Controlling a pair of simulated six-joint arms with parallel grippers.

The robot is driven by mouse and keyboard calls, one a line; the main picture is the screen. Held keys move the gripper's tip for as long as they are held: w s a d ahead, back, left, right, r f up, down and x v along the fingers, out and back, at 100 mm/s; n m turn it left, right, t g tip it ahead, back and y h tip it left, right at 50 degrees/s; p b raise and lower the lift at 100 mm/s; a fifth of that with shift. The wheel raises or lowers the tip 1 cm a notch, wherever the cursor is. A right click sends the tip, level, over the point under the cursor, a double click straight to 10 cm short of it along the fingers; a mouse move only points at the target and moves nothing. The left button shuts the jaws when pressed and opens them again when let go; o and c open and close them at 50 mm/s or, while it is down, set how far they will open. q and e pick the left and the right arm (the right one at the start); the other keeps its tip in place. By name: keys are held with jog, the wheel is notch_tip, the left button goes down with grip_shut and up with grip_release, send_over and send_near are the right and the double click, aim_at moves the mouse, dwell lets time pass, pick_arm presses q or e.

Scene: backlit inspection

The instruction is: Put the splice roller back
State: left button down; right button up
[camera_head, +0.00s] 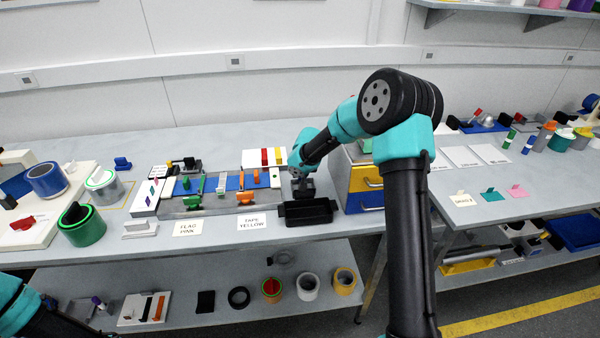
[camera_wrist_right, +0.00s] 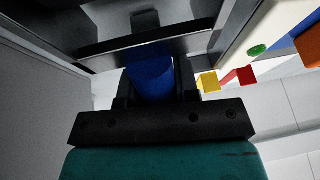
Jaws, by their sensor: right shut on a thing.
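My right gripper (camera_head: 303,192) is low over the bench, just above or at the back edge of a small black tray (camera_head: 308,214). In the right wrist view its two dark fingers (camera_wrist_right: 155,88) are shut on a blue rounded piece (camera_wrist_right: 151,72). It looks like the handle of the splice roller, but its far end is hidden. A dark bar (camera_wrist_right: 150,48) crosses just beyond it, and I cannot tell whether they touch. In the head view the held piece is hidden by the gripper. My left arm shows only at the bottom left corner, with its gripper out of view.
A blue board (camera_head: 232,184) with green and orange tools lies left of the gripper. A white block with red and yellow pieces (camera_head: 264,158) stands behind. A drawer unit (camera_head: 366,180) stands close on the right. Label cards (camera_head: 252,222) lie at the front edge.

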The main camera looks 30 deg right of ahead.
aim_at(306, 179)
jog(key=shift+f, duration=0.2)
jog(key=o, duration=0.9)
jog(key=shift+o, duration=0.2)
jog(key=shift+r, duration=0.55)
jog(key=v, duration=1.1)
jog(key=shift+s, duration=0.2)
jog(key=shift+a+r, duration=0.1)
